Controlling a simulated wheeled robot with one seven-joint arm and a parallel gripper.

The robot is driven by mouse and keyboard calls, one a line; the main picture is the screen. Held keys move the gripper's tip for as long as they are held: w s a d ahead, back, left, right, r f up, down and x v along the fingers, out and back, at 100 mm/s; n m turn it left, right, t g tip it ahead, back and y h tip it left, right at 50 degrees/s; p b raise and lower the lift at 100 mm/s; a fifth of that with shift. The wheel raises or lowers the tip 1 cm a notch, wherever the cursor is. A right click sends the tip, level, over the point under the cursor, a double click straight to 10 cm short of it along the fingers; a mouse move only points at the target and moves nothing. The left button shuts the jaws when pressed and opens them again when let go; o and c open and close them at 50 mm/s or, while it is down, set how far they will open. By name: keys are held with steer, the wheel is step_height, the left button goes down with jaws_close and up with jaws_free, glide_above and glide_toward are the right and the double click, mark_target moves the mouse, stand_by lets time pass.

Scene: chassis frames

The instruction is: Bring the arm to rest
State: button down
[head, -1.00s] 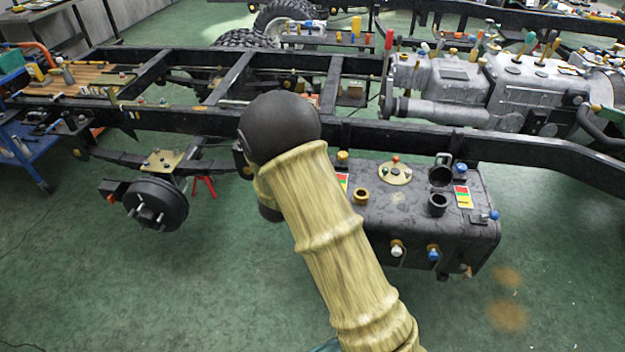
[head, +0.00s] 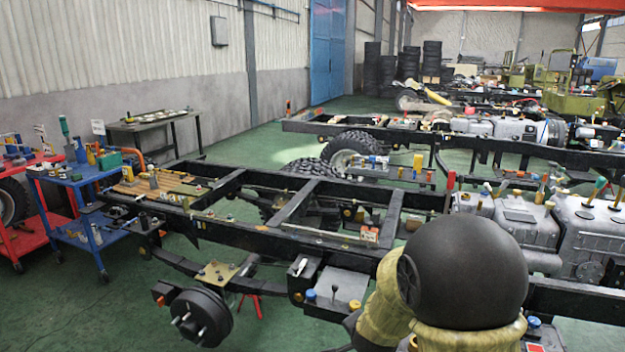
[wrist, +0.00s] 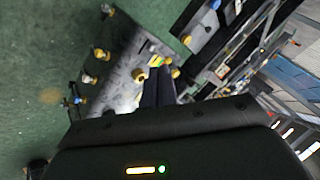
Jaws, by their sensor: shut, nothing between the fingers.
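My arm (head: 465,275), with a large black ball-shaped joint and tan sleeved links, fills the lower right of the head view. My gripper is hidden behind it there. In the wrist view my gripper (wrist: 158,80) shows two dark fingers together, with nothing between them. The fingers point toward a dark grey tank (wrist: 118,75) with brass and coloured fittings. I cannot tell the gap between the fingertips and the tank.
A black truck chassis frame (head: 240,222) crosses in front of me, with a wheel hub (head: 200,317) low at left. A grey engine block (head: 590,220) is at right. A blue cart (head: 85,205) stands at left. Green floor (head: 60,310) is clear at lower left.

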steer(key=s+d+r+n+g, duration=0.25)
steer(key=s+n+g, duration=0.25)
steer(key=s+n, duration=0.9)
steer(key=s+d+r+m+p, duration=0.1)
steer(key=s+r+m+p, duration=0.1)
steer(key=r+p, duration=1.1)
steer(key=shift+s+r+m+y+p, duration=0.3)
steer(key=shift+s+r+m+p, duration=0.1)
steer(key=shift+s, duration=0.5)
steer(key=shift+f, duration=0.1)
